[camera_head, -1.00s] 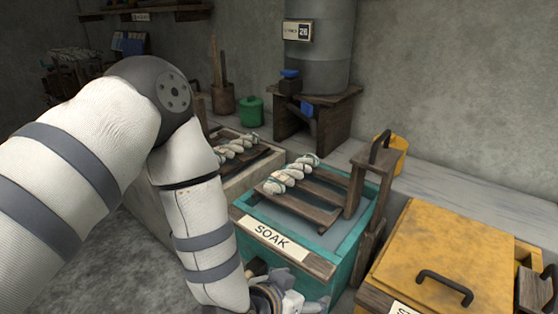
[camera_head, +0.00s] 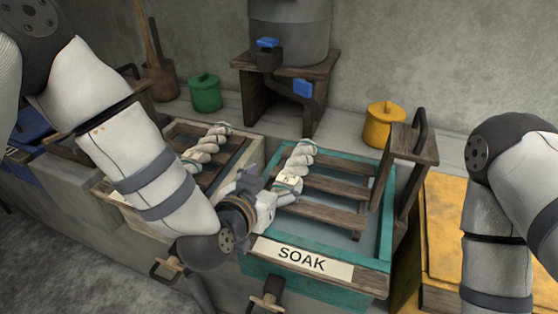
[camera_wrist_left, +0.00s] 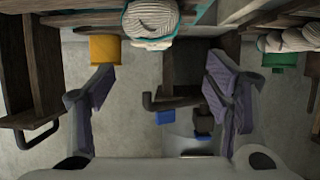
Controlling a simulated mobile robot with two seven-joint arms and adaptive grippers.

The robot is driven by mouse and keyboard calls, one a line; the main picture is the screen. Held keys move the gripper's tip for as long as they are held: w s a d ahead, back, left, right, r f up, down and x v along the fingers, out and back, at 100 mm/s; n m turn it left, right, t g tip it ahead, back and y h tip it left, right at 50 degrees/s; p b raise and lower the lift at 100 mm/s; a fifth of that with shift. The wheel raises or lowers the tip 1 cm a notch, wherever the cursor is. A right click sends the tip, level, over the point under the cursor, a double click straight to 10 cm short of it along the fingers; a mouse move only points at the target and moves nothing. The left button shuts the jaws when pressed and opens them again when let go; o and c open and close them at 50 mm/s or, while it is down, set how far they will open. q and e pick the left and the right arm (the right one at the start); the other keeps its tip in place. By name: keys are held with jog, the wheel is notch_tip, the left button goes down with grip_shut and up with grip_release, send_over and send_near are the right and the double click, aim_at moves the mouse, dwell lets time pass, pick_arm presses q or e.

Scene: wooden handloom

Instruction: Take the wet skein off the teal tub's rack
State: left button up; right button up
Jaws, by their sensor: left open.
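The wet skein (camera_head: 297,164) is a twisted cream-white hank lying on the wooden slat rack (camera_head: 335,187) of the teal tub (camera_head: 384,232), at the rack's left end. The tub bears a SOAK label. My left gripper (camera_head: 278,192) is just in front of the skein's near end, its fingers partly hidden by its own wrist. In the left wrist view my left gripper (camera_wrist_left: 160,70) is open and empty, with the skein (camera_wrist_left: 152,18) at the top, beyond the fingers. My right arm shows at the right; its gripper is out of view.
A second skein (camera_head: 208,146) lies on the pale tub (camera_head: 249,155) to the left. A yellow lidded box (camera_head: 445,215) is farther right. Green (camera_head: 205,94) and yellow (camera_head: 385,126) pots stand behind.

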aim_at(291, 172)
pick_arm(q)
jog(key=x, duration=0.4)
jog(key=b+x, duration=0.1)
jog(key=x, duration=0.2)
jog(key=d+x, duration=0.1)
jog(key=x, duration=0.3)
jog(key=shift+f, duration=0.5)
jog(key=shift+w+d, duration=0.1)
jog(key=shift+w, duration=0.1)
jog(key=shift+r, duration=0.25)
pick_arm(e)
jog(key=shift+s+d+f+g, duration=0.15)
jog(key=shift+s+f+g, duration=0.35)
jog(key=shift+s+f, duration=0.55)
pick_arm(q)
jog(key=c, duration=1.3)
pick_arm(e)
jog(key=shift+s+r, duration=0.1)
